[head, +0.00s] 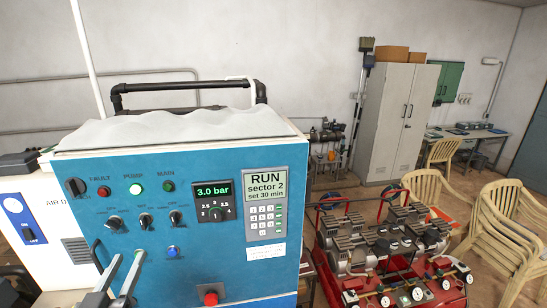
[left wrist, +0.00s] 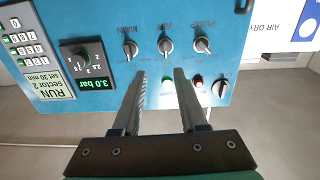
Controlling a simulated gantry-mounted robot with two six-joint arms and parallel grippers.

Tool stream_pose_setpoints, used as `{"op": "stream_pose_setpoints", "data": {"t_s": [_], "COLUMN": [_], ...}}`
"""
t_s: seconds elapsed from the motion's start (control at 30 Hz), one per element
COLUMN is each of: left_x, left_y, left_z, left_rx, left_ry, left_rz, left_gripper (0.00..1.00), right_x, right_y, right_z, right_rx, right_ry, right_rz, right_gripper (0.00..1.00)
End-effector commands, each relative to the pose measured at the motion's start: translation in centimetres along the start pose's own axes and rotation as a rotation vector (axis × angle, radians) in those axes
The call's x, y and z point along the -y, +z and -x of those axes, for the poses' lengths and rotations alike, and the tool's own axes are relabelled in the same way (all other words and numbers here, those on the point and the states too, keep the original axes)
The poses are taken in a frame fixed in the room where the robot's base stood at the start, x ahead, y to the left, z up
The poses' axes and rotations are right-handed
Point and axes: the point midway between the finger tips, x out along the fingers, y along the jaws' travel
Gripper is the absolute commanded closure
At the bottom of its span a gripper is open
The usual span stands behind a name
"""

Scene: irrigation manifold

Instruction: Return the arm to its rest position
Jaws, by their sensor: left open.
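My left gripper (head: 128,256) is at the lower left of the head view, in front of the blue control panel (head: 130,215). Its two grey fingers are apart with nothing between them. In the left wrist view the open fingers (left wrist: 160,72) point toward the panel (left wrist: 245,45), which appears upside down. The gap to the panel is hard to judge. My right gripper is in neither view.
The panel's keypad screen (head: 265,185) reads RUN, sector 2, set 30 min. A red button (head: 210,298) sits low. Red-framed compressors (head: 385,245) and stacked chairs (head: 505,225) stand right.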

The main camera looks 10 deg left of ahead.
Motion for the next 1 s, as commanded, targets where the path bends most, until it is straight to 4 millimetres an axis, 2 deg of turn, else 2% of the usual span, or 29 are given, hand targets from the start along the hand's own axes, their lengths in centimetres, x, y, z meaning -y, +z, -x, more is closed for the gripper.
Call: {"op": "stream_pose_setpoints", "data": {"t_s": [0.07,0.13,0.23,0.3,0.4,0.5,0.6,0.7,0.77,0.87,0.97,1.0], "left_x": [-2.2,-4.5,-8.1,-10.2,-12.0,-12.6,-12.2,-12.1,-12.1,-12.1,-12.0,-12.0], "left_y": [-2.6,-6.5,-13.7,-18.9,-25.1,-29.2,-31.1,-31.6,-31.4,-30.3,-27.4,-25.9], "left_z": [-0.1,0.5,2.7,5.2,9.5,13.3,15.8,16.7,16.7,16.6,16.6,16.6], "left_rx": [-0.047,-0.124,-0.280,-0.402,-0.567,-0.697,-0.780,-0.810,-0.810,-0.809,-0.807,-0.807], "left_ry": [0.040,0.085,0.168,0.228,0.297,0.342,0.356,0.363,0.360,0.359,0.359,0.359], "left_rz": [0.005,0.018,0.052,0.079,0.116,0.142,0.149,0.144,0.137,0.137,0.137,0.137], "left_gripper": [0.57,0.57,0.57,0.57,0.57,0.57,0.57,0.57,0.57,0.57,0.57,0.57], "right_x": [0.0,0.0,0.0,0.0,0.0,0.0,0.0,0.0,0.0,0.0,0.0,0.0], "right_y": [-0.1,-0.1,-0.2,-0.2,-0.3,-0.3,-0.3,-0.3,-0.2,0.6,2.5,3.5], "right_z": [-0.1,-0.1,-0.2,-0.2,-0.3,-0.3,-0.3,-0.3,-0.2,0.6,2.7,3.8], "right_rx": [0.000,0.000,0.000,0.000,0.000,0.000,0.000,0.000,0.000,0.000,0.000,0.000], "right_ry": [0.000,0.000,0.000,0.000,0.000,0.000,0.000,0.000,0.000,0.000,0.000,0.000], "right_rz": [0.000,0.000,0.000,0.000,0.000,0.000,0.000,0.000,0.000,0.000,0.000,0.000], "right_gripper": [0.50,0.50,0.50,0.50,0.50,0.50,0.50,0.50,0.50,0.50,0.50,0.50]}}
